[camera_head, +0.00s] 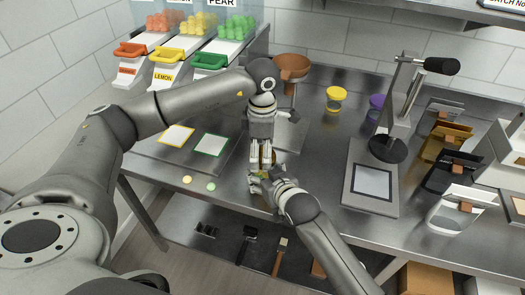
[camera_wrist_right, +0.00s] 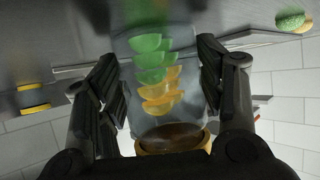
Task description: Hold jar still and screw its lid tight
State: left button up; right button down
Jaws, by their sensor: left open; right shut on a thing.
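The clear jar (camera_wrist_right: 200,120) fills the middle of the right wrist view, which looks upside down. It holds green and orange gummy slices. An amber lid or ring (camera_wrist_right: 175,147) sits at the jar's end at the bottom of that view; I cannot tell how tight it is. My right gripper (camera_wrist_right: 165,85) is shut on the jar, one finger on each side. In the head view the right gripper (camera_head: 262,179) is at the table's front, and the jar is mostly hidden. My left gripper (camera_head: 261,166) points down, open, right above the jar's place; whether it touches the lid is unclear.
Two small containers, one yellow-lidded (camera_head: 337,94) and one purple (camera_head: 376,103), stand farther back. A scale (camera_head: 371,192) and a dark-based stand are at right. Yellow and green mats (camera_head: 211,145) lie left. Two round pieces (camera_head: 211,187) lie near the front edge.

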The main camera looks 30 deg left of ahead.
pick_arm(q)
notch_tip(320, 180, up, 12)
dwell(0.5)
pick_arm(e)
jog(key=c, duration=1.1)
grip_release()
jog(key=o, duration=0.9)
jog(key=shift+c, duration=0.2)
jog(key=v, duration=1.2)
